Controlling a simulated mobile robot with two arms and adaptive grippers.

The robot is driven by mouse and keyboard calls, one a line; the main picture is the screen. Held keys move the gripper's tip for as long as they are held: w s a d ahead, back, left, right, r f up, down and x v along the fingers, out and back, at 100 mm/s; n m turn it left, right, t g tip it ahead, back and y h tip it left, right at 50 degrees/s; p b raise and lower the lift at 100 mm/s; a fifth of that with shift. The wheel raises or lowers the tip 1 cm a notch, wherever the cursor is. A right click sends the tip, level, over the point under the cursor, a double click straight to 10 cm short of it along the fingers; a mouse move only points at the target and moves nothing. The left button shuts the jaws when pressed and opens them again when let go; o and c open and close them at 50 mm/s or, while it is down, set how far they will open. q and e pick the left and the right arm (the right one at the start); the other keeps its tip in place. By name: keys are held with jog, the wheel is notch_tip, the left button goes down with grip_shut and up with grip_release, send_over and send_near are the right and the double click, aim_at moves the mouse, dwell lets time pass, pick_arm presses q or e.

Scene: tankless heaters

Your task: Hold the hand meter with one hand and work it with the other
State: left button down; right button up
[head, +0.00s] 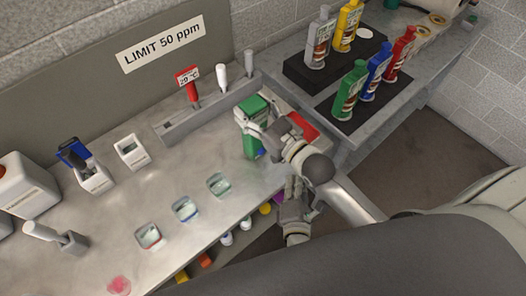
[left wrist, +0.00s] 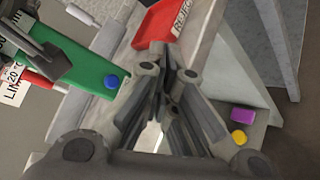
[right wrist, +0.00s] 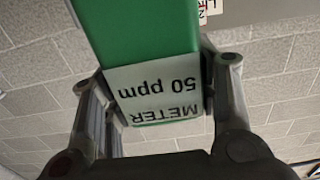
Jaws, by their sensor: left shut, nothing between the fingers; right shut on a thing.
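The green hand meter (head: 252,139) is upright above the bench, near its front edge, in the head view. My right gripper (head: 258,127) is shut on it. In the right wrist view the meter (right wrist: 140,30) sits between the fingers, its label reading "METER 50 ppm" upside down. In the left wrist view the meter (left wrist: 85,67) lies to the left and shows a round blue button (left wrist: 111,82). My left gripper (head: 292,187) is shut and empty in front of the bench edge. Its closed fingertips (left wrist: 165,58) appear right of the button, apart from it.
A red tray (head: 300,125) lies just behind my right gripper. Sample cups (head: 184,209) stand along the bench (head: 110,215). A grey rack (head: 210,110) holds upright tools. Coloured bottles (head: 377,68) stand on the right-hand counter. Coloured knobs (head: 265,209) sit below the front edge.

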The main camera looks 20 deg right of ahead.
pick_arm(q)
jog(key=shift+w+a, duration=0.5)
jog(key=shift+w, duration=0.85)
jog(key=shift+w+a, duration=0.5)
jog(key=shift+w, duration=0.9)
jog(key=shift+w+a, duration=0.5)
jog(key=shift+w, duration=0.85)
jog(key=shift+w, duration=0.1)
jog(key=shift+w+a, duration=0.15)
jog(key=shift+w, duration=0.15)
jog(key=shift+w+a, duration=0.2)
jog(key=shift+w, duration=0.3)
jog(key=shift+s, duration=0.15)
jog(key=shift+s+d, duration=0.35)
jog(key=shift+s, duration=0.45)
jog(key=shift+s+d, duration=0.3)
jog(key=shift+s, duration=0.5)
jog(key=shift+s+d, duration=0.25)
jog(key=shift+s, duration=0.5)
jog(key=shift+s+d, duration=0.3)
jog(key=shift+s, duration=0.5)
